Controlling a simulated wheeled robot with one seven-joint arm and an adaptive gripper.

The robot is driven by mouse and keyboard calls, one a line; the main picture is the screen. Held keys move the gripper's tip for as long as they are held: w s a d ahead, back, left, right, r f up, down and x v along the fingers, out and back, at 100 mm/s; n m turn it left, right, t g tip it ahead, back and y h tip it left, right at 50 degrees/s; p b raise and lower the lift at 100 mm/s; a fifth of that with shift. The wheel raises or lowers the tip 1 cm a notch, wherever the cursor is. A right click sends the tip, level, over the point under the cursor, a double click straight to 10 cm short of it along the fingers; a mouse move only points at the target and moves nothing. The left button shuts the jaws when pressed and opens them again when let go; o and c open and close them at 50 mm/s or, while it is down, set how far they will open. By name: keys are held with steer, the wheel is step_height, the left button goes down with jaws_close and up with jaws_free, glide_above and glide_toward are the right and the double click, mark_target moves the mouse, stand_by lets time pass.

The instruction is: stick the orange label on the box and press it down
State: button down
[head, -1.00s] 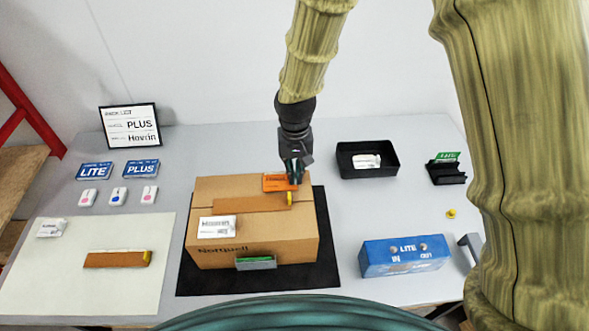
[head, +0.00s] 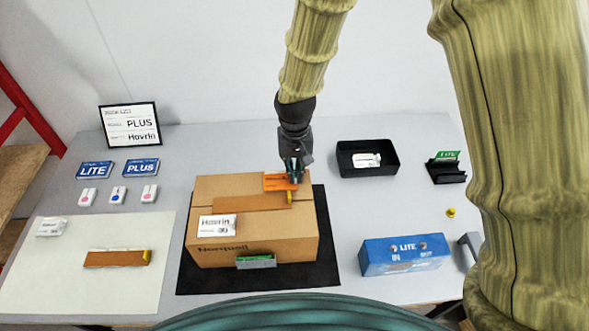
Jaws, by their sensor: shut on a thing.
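The closed cardboard box (head: 255,249) sits on a black mat (head: 326,272) in the middle of the table. The orange label (head: 276,184) is at the right back part of the box's top. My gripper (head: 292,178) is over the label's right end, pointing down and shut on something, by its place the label. Its fingers hide that end. I cannot tell whether the label lies flat on the box. A brown strip (head: 240,204) with a yellow end and a white Hovrin label (head: 217,226) are also on the box top.
A black tray (head: 391,160) with a white packet stands at the back right. A blue LITE box (head: 400,256) is at the front right. A pale mat (head: 60,280) holds another brown strip at left. A framed sign (head: 130,124) stands at the back left.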

steer(key=shift+f, duration=0.1)
stand_by(0.3)
steer(key=c, duration=1.5)
jaws_free()
steer(key=shift+c, duration=0.2)
steer(key=shift+r+p, duration=2.8)
steer(key=shift+r, duration=0.7)
